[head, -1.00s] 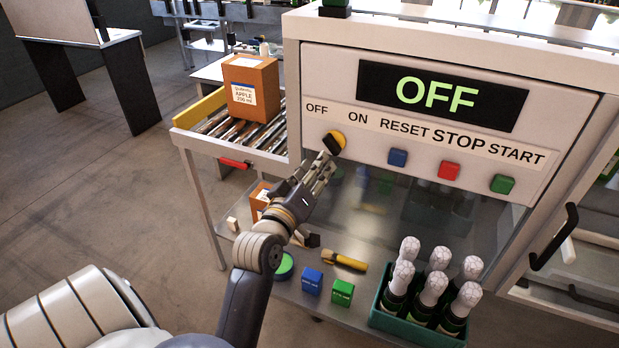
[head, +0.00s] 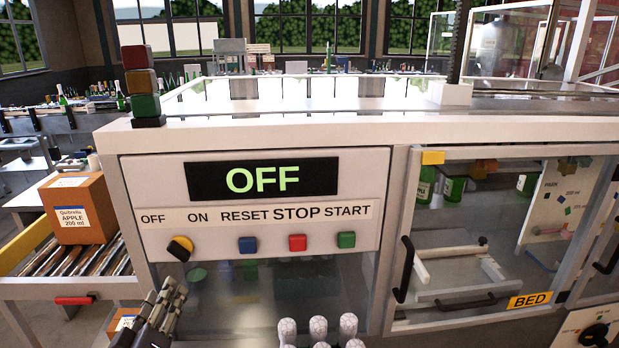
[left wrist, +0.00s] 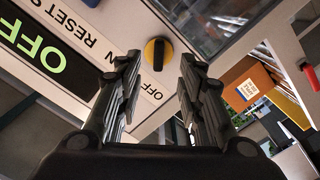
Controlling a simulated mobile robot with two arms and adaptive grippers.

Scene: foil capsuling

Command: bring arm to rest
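My left gripper (head: 166,304) is at the bottom left of the head view, just below the yellow and black rotary knob (head: 180,248). In the left wrist view the two fingers of the left gripper (left wrist: 159,64) stand apart with nothing between them. The knob (left wrist: 157,53) shows beyond the fingertips, and the gripper looks clear of it. The display (head: 262,179) above the knob reads OFF in green. My right gripper is in neither view.
Blue (head: 247,243), red (head: 297,242) and green (head: 346,240) buttons line the panel. An orange box (head: 78,208) sits on the roller conveyor at left. Foil-topped bottles (head: 318,328) stand low in front. A black door handle (head: 404,269) sticks out at right.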

